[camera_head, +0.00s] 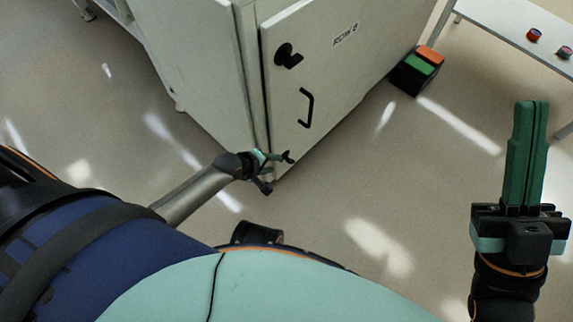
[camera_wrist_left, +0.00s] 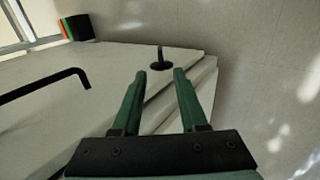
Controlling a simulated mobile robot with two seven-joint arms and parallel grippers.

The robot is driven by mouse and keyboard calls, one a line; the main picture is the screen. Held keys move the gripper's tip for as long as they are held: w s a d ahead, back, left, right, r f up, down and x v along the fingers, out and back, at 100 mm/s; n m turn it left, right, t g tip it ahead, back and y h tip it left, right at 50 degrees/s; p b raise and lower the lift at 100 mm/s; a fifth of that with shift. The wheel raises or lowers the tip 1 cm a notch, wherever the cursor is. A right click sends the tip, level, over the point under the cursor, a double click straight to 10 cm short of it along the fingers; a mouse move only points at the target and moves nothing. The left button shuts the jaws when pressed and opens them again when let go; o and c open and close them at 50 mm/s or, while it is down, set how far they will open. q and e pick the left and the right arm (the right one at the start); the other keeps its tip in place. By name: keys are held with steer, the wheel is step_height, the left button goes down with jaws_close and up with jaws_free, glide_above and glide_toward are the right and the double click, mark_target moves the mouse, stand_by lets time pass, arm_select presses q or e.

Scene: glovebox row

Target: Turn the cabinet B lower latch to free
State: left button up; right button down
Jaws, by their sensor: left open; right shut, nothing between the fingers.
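The lower latch (camera_head: 288,157) is a small black lever low on the pale cabinet door (camera_head: 325,65). In the left wrist view the latch (camera_wrist_left: 160,62) is a dark round base with a short stem, just beyond the fingertips and in line with the gap between them. My left gripper (camera_head: 271,161) is open at the door's lower corner, close to the latch. Its two green fingers (camera_wrist_left: 160,74) are apart with nothing between them. I cannot tell whether they touch the latch. My right gripper (camera_head: 532,106) is shut and empty, well away at the right.
An upper black latch (camera_head: 288,55) and a bar handle (camera_head: 306,107) are on the same door; the handle also shows in the left wrist view (camera_wrist_left: 45,83). A black box with green and orange parts (camera_head: 416,71) stands by the cabinet. A white table (camera_head: 510,25) is at top right.

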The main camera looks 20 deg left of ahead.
mark_target(289, 162)
arm_select(q)
steer(key=shift+b+x, duration=4.45)
steer(key=shift+x, duration=1.85)
arm_select(e)
step_height(289, 162, down, 10)
steer(key=a, duration=0.1)
steer(key=shift+w+g, duration=0.2)
steer(key=shift+g, duration=0.1)
arm_select(q)
jaws_close()
arm_select(e)
steer(key=shift+r, duration=0.1)
arm_select(q)
steer(key=shift+a, duration=0.1)
